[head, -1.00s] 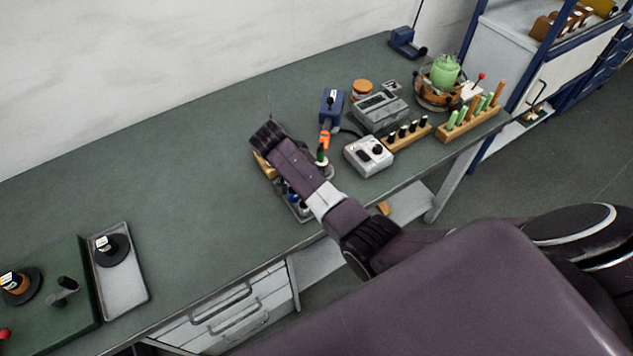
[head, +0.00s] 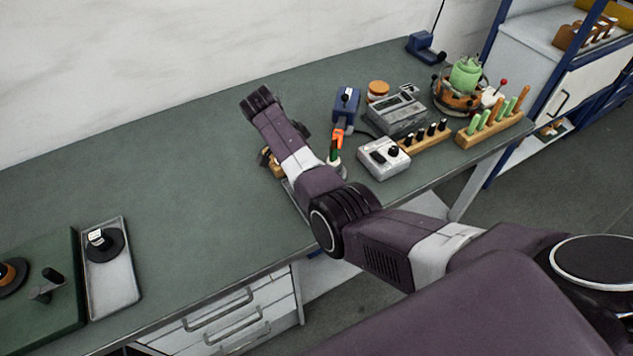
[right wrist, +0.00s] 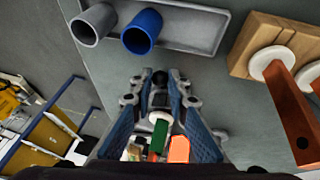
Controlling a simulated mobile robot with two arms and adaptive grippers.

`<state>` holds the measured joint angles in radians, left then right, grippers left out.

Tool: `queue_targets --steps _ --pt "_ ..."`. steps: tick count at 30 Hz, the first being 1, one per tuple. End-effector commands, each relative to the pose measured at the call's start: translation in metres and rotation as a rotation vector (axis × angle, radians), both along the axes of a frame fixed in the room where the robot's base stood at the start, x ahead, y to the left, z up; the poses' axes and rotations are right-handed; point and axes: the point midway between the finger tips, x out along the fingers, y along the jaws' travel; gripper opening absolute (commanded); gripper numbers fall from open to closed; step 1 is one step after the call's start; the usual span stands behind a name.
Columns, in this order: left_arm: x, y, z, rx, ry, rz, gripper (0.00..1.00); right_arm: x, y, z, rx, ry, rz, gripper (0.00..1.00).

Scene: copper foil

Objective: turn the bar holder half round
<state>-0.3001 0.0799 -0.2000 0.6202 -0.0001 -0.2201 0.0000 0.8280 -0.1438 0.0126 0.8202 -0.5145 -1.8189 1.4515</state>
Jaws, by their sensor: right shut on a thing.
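The bar holder, a pale wooden block (right wrist: 245,45) with white discs and upright copper bars (right wrist: 292,110), is at the right edge of the right wrist view, partly cut off. In the head view a small part of a wooden piece (head: 268,163) shows beside my right arm, which hides the rest. My right gripper (right wrist: 160,100) is left of the block in the wrist view, with its blue-padded fingers apart from it. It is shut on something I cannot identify. A green and white piece (right wrist: 158,132) and an orange piece (right wrist: 179,149) show between its fingers. My left gripper is out of view.
A grey tray (right wrist: 205,28) with a grey cup (right wrist: 92,24) and a blue cup (right wrist: 141,32) is close by. A white control box (head: 384,158) and a grey device (head: 395,115) stand to the right.

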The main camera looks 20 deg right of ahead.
Motion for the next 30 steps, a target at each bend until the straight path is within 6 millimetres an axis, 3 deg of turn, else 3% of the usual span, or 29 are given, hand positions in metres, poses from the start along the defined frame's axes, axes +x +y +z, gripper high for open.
queue_targets --steps 1,12,30 --pt "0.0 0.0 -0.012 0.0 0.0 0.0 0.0 0.004 0.0 -0.003 -0.002 -0.006 -0.022 0.0" --pt "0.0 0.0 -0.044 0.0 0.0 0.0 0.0 0.013 0.0 -0.002 -0.004 -0.007 -0.167 0.0" --pt "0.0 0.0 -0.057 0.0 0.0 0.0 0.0 0.017 0.0 0.002 -0.002 -0.006 -0.236 0.0"
